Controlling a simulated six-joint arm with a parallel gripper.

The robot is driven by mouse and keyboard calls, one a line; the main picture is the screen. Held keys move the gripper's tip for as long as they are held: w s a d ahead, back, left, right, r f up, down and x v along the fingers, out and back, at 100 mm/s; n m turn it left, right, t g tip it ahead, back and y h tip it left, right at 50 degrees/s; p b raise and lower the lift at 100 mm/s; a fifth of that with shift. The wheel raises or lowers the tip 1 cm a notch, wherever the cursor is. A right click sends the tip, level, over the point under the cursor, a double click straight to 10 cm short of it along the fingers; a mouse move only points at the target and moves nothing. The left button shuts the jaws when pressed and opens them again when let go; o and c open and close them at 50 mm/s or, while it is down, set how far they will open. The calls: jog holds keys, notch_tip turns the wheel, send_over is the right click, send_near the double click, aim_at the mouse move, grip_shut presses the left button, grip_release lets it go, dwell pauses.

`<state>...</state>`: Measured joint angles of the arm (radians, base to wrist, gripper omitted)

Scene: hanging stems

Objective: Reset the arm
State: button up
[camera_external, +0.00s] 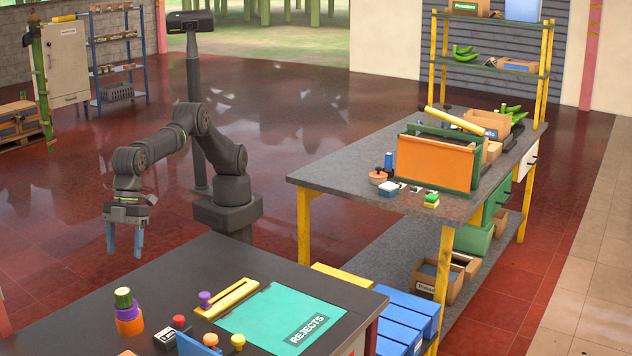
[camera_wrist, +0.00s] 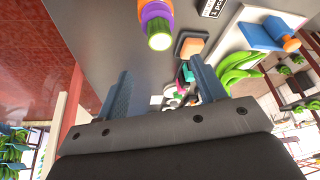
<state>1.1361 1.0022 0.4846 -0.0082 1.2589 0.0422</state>
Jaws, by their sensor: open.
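My gripper (camera_external: 125,240) hangs at the left in the external view, pointing down. Its two blue fingers are apart with nothing between them in that view. It is above the floor, beyond the far left edge of the dark table as seen there, and touches nothing that I can see. In the wrist view my gripper (camera_wrist: 162,92) shows its two blue fingers spread wide, with table items visible beyond them. My arm is bent, with its forearm reaching left from its base.
The dark table (camera_external: 180,268) carries a stack of orange, purple and green pieces (camera_external: 128,312), a teal REJECTS mat (camera_external: 280,316), a yellow slotted bar (camera_external: 228,297) and small knobs. A grey workbench (camera_external: 340,172) with an orange-sided crate (camera_external: 436,160) stands right. Open floor lies behind my arm.

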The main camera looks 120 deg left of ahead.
aim_at(123, 290)
jog(key=x, duration=1.2)
jog(key=shift+r, duration=1.85)
jog(key=shift+f, duration=0.1)
